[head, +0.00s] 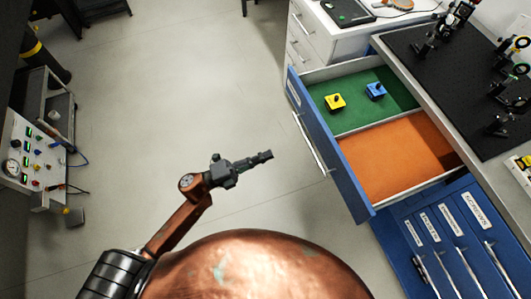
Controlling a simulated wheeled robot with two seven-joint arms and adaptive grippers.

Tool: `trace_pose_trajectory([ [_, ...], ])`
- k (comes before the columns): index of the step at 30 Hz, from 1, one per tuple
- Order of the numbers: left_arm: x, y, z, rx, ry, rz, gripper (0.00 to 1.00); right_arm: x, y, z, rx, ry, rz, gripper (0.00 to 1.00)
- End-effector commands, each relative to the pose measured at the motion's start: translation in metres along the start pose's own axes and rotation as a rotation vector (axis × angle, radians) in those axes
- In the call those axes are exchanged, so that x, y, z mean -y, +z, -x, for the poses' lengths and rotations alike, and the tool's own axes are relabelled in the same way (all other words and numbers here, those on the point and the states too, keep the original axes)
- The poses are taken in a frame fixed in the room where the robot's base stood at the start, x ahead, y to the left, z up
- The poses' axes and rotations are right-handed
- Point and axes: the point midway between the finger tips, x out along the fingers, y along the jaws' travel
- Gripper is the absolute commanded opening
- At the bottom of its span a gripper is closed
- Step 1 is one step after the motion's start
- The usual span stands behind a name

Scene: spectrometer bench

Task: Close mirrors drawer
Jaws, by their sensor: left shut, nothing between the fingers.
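An open blue drawer (346,170) extends from under the optical bench on the right. Its front panel has a long silver handle (310,144) and a label near its far end that I cannot read. The inside has a green compartment and an orange compartment. A yellow mount (335,102) and a blue mount (376,91) stand in the green one; the orange one is empty. My left gripper (268,155) is shut and empty, pointing right, to the left of the drawer handle and apart from it. My right gripper is not in view.
Blue closed drawers (440,240) with silver handles lie nearer me on the right. The black breadboard (450,75) above holds several optical mounts. A white cabinet (330,40) stands behind the drawer. A grey cart (48,110) stands at left. The floor (180,90) between is clear.

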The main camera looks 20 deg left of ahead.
Motion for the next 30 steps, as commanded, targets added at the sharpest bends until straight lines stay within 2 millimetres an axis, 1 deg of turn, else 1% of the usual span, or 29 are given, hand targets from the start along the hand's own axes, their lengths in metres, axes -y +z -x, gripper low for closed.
trace_pose_trajectory([
  [1,0.0,0.001,-0.012,-0.001,-0.002,-0.003,0.0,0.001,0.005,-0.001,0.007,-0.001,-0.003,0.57],
  [4,-0.001,0.001,-0.032,0.0,-0.002,-0.001,0.0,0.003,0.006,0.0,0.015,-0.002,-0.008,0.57],
  [9,-0.001,0.001,-0.067,0.001,-0.002,-0.001,0.0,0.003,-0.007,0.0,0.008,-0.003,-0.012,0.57],
  [15,-0.001,0.002,-0.096,0.002,0.0,0.002,0.0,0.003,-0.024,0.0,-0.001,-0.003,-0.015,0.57],
  [20,-0.001,0.002,-0.107,0.004,0.001,0.001,0.0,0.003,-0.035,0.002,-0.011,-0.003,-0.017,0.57],
  [30,-0.001,0.002,-0.108,0.004,0.001,0.002,0.0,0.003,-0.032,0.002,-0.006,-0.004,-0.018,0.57],
])
